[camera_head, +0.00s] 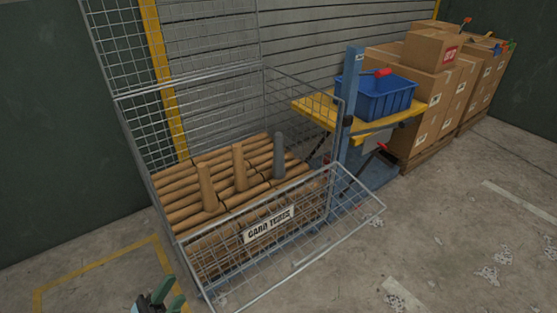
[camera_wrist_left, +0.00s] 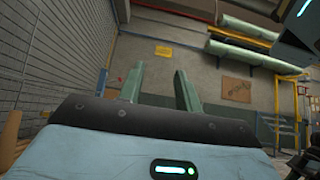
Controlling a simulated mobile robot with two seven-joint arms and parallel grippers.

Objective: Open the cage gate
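The wire mesh cage (camera_head: 140,95) stands against the shuttered wall and holds rows of brown tubes, with a few standing upright. Its front gate (camera_head: 345,215) is a mesh panel that leans outward and down from the front, over the floor. A white label (camera_head: 268,225) is on the cage front. My left gripper (camera_head: 161,301) is at the bottom edge of the head view, left of the cage's front corner and apart from the gate. In the left wrist view its two green fingers (camera_wrist_left: 160,88) are spread with nothing between them. My right gripper does not show clearly.
A yellow-topped stand (camera_head: 310,107) with a blue bin (camera_head: 378,97) is right of the cage. Stacked cartons (camera_head: 425,85) on pallets stand farther right. The concrete floor (camera_head: 440,220) in front is mostly open, with some pale scraps.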

